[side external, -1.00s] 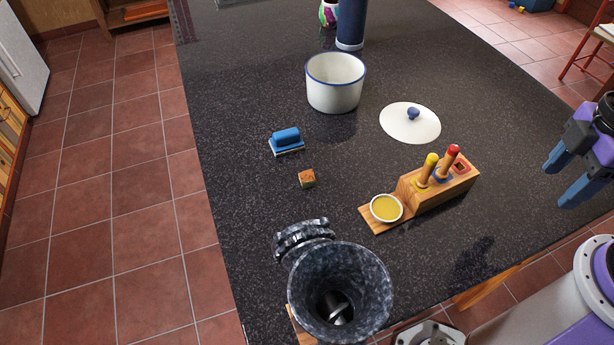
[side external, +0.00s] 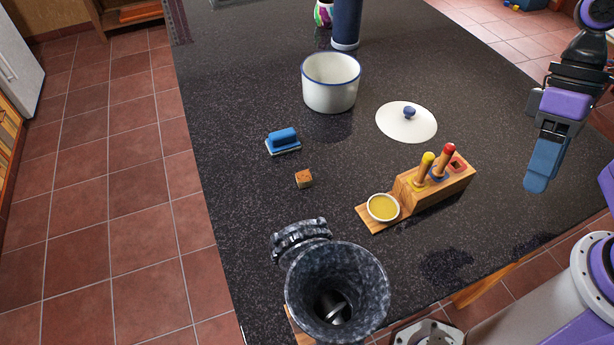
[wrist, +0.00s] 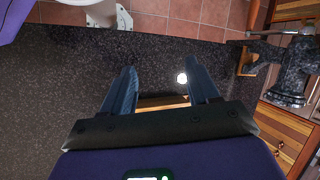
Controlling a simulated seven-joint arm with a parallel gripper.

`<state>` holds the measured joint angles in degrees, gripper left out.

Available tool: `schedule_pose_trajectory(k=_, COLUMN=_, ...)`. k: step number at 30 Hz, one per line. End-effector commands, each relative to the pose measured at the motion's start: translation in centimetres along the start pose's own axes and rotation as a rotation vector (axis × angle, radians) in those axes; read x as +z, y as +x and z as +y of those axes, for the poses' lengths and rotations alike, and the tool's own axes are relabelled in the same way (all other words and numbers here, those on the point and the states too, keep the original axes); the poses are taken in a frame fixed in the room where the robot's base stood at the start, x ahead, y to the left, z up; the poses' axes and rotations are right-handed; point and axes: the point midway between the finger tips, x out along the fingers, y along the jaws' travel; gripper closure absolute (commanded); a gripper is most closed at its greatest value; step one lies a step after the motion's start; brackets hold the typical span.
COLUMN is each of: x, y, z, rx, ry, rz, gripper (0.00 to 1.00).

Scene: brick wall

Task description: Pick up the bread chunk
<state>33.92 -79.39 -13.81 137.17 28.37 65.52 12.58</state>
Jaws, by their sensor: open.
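The bread chunk (side external: 304,179) is a small brown cube on the dark speckled counter in the side external view. It lies between the blue brush-like block and the dark stone-look grinder. My gripper (side external: 536,184) is at the right of that view, raised over the counter's right edge and far from the bread. In the wrist view my gripper (wrist: 161,88) shows two blue fingers spread apart with nothing between them. The bread chunk does not show in the wrist view.
A white pot (side external: 330,88) and a lid (side external: 406,124) stand behind the bread. A blue block (side external: 283,139) is close to it. A wooden holder (side external: 440,190) with a yellow-filled bowl (side external: 383,207) is to its right. The grinder (side external: 337,290) stands in front.

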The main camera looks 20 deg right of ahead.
Motion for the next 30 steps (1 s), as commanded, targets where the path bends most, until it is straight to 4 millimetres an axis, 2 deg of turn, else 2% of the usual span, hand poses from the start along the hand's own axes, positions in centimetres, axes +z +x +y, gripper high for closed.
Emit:
schedule_pose_trajectory(k=8, x=-4.9, y=-0.5, z=-3.6, rx=-0.298, ry=0.5, rz=-0.083, gripper=0.4)
schedule_pose_trajectory(k=15, x=-10.8, y=-2.2, z=-5.6, rx=-0.582, ry=0.923, rz=-0.146, gripper=0.4)
schedule_pose_trajectory(k=21, x=-15.5, y=-4.1, z=-5.6, rx=-0.806, ry=1.221, rz=-0.192, gripper=0.4)
schedule_pose_trajectory(k=30, x=-19.9, y=-6.2, z=-4.4, rx=-1.033, ry=1.485, rz=-0.235, gripper=0.4)
